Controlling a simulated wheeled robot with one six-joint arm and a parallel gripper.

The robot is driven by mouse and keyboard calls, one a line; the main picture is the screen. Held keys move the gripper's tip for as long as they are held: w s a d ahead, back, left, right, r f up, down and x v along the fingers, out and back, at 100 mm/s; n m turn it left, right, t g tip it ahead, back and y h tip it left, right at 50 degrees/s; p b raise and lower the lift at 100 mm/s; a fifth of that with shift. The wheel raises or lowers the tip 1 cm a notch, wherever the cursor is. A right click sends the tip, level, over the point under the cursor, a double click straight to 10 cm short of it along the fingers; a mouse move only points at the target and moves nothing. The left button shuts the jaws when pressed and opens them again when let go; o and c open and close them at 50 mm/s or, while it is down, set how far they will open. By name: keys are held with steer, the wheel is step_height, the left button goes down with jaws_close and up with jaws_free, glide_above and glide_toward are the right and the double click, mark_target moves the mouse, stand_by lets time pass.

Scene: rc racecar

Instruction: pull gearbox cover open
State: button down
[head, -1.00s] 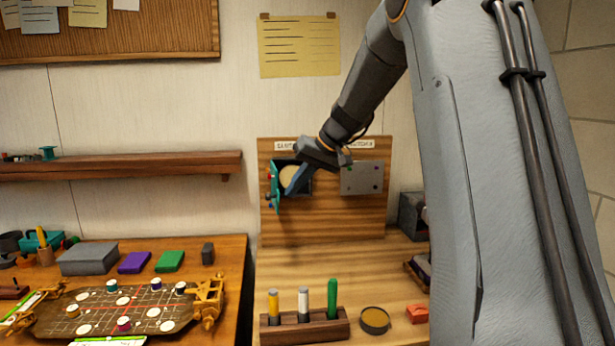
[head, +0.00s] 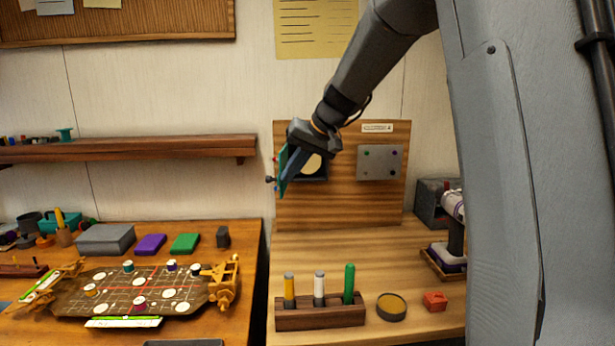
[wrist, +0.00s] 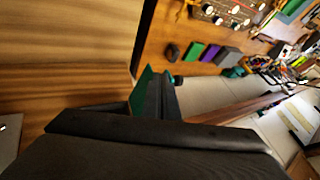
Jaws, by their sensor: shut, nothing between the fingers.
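A teal cover (head: 283,170) stands swung out at the left side of a box on the upright wooden board, with knobs along its outer side. The box's dark opening, with a pale round disc (head: 313,165) inside, shows behind my gripper. My gripper (head: 287,174) is shut and empty, against or very near the cover's inner face; I cannot tell if they touch. In the wrist view the teal cover (wrist: 141,88) shows edge-on beside my gripper's finger (wrist: 165,97). A grey plate (head: 380,162) with coloured screws lies flat on the board to the right.
Below the board, a wooden rack (head: 320,315) with several coloured tubes, a round tin (head: 391,306) and a red block (head: 435,301) stand on the bench. A left table holds a car chassis (head: 140,295). A shelf (head: 130,149) ends left of the board. Air left of the cover is free.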

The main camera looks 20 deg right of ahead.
steer(key=shift+a, duration=0.35)
steer(key=shift+d, duration=0.15)
